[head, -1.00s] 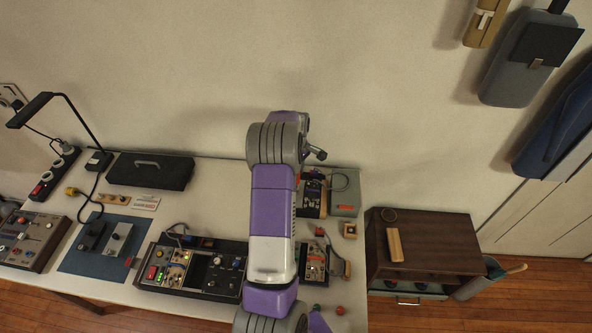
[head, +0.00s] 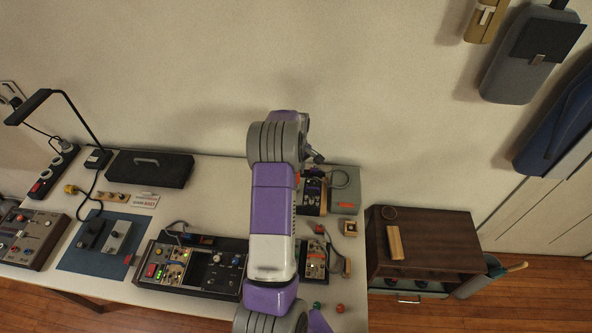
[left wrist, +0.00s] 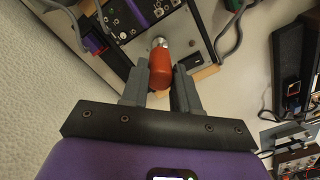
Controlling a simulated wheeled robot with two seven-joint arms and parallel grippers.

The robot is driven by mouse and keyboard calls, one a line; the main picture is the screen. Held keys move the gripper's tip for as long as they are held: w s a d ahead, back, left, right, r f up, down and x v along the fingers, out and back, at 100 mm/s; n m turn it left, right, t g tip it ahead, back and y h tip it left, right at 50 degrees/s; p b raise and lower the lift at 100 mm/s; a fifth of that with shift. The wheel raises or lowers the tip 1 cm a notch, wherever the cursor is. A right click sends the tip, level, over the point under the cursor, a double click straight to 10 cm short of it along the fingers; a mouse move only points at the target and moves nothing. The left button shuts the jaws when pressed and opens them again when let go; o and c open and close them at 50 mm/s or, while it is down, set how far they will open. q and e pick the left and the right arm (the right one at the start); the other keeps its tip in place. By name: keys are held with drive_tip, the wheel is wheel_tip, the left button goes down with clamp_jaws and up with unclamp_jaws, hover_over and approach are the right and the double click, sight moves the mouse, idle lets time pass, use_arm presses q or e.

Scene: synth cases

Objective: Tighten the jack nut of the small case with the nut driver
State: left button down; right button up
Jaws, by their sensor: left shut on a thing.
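My left gripper (left wrist: 158,82) is shut on the nut driver (left wrist: 161,68), which has an orange-red handle. Its short metal end points away from me, over the edge of a case with a pale panel (left wrist: 178,36), knobs and a purple stripe. I cannot tell whether the metal end touches the case or a nut. In the head view my purple and grey arm hides the left gripper's jaws. A case with a purple stripe (head: 313,194) stands right of that arm at the back. The jack nut cannot be made out.
A grey box (head: 345,203) is at the table's back right. A long dark case with modules (head: 200,262) lies left of my arm. A wooden cabinet (head: 440,228) stands right of the table.

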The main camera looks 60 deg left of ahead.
use_arm(q)
drive_tip(key=shift+m, duration=0.3)
drive_tip(key=shift+m, duration=1.3)
drive_tip(key=m, duration=0.3)
drive_tip(key=c, duration=0.8)
unclamp_jaws()
drive_tip(key=shift+o, duration=0.2)
